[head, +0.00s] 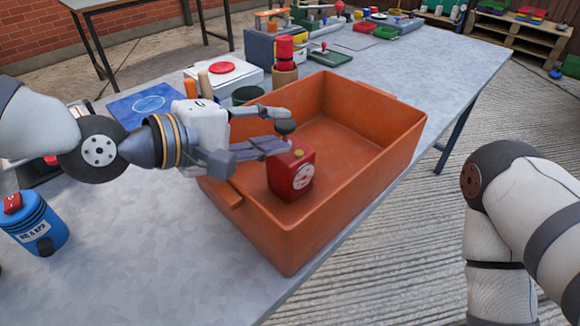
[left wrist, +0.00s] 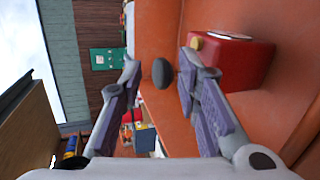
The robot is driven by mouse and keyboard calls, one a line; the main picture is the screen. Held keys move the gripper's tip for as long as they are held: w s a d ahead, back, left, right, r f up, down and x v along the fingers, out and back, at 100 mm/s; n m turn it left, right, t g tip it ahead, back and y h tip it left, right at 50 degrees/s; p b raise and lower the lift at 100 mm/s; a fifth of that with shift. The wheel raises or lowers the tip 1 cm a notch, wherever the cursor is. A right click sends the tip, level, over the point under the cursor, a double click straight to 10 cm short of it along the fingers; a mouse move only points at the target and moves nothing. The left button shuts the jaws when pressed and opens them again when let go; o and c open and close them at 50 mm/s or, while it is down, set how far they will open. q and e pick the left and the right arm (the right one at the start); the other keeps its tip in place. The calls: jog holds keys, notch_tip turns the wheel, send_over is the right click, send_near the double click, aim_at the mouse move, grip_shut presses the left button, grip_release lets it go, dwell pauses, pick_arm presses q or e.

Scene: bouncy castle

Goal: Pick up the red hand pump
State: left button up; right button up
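The red hand pump (head: 291,178) appears as a boxy red body with a white round dial, standing in the orange crate (head: 345,232). In the left wrist view the red body (left wrist: 245,66) is at the upper right, beside one finger. A dark rounded knob (head: 286,127) shows above the body; whether it joins the pump is hidden. My left gripper (head: 284,130) reaches over the crate's left wall, fingers open. In the left wrist view the knob (left wrist: 162,73) sits between the fingertips, with gaps to both. My right gripper is out of view.
A blue canister (head: 38,226) stands on the table at left. A red cylinder on a brown base (head: 285,72), a white box with a red disc (head: 222,76) and a blue mat (head: 146,105) lie behind. The table in front of the crate is clear.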

aim_at(284, 129)
pick_arm(q)
jog(key=x, duration=0.4)
jog(key=shift+d+f, duration=0.1)
jog(key=shift+f, duration=0.1)
jog(key=shift+r, duration=0.1)
